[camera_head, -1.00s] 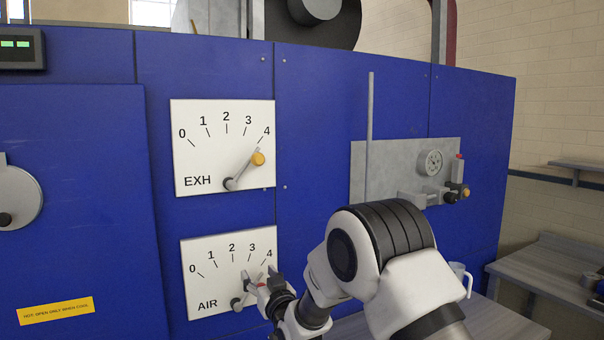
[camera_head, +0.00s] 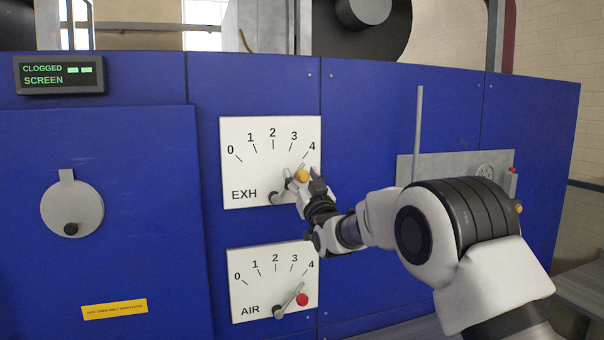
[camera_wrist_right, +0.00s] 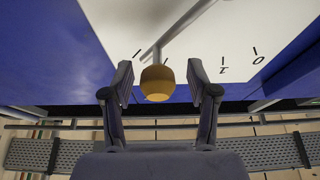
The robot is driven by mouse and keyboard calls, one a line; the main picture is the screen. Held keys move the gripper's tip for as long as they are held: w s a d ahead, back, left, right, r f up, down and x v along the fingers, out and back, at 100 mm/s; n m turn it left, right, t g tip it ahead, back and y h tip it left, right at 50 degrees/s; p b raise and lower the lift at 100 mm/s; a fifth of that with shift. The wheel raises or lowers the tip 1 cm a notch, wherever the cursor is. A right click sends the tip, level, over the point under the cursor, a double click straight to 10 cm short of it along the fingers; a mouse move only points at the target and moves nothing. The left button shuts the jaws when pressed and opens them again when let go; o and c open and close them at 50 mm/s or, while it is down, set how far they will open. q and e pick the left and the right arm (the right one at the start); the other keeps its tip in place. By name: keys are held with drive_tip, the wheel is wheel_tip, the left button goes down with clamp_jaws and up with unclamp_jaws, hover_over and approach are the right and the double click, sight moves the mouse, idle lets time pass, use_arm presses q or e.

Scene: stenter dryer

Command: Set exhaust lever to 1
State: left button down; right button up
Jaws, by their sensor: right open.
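The exhaust dial, a white plate (camera_head: 240,172) marked EXH with a scale from 0 to 4, is on the blue machine front. Its grey lever tilts up to the right, pointing near 4, and ends in an orange knob (camera_head: 302,176). My right gripper (camera_head: 303,179) is at this knob. In the wrist view the open fingers stand on either side of the orange knob (camera_wrist_right: 157,83), with visible gaps between finger and knob. The fingers partly cover the lever in the head view. My left gripper is not in view.
A display (camera_head: 60,74) reads CLOGGED SCREEN. A round grey disc (camera_head: 72,208) is on the left panel. A grey plate with a gauge (camera_head: 486,171) is at right, partly behind my arm.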

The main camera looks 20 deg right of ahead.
drive_tip(key=shift+f, duration=0.1)
drive_tip(key=c, duration=0.7)
drive_tip(key=shift+d, duration=0.15)
clamp_jaws()
drive_tip(key=shift+n, duration=0.3)
drive_tip(key=shift+a+r+n+y+b, duration=0.2)
drive_tip(key=shift+a+n+y+b, duration=0.3)
drive_tip(key=shift+n, duration=0.35)
drive_tip(key=shift+a+r+n+y+b, duration=0.25)
drive_tip(key=shift+n+y+b, duration=0.3)
drive_tip(key=shift+n, duration=0.3)
drive_tip(key=shift+s+a+r+n+g+y+b, duration=0.1)
drive_tip(key=shift+a+n+g+y+b, duration=0.2)
drive_tip(key=shift+a+n+g+y, duration=1.2)
drive_tip(key=shift+w+a+r+n+t+y+b, duration=0.1)
drive_tip(key=shift+a+n+t+b, duration=0.45)
drive_tip(key=shift+n, duration=2)
drive_tip(key=shift+s+a+r+n+g+y+b, duration=0.1)
drive_tip(key=shift+a+n+g+y, duration=1)
drive_tip(key=shift+n, duration=0.95)
drive_tip(key=shift+a+h, duration=0.25)
drive_tip(key=shift+h, duration=0.1)
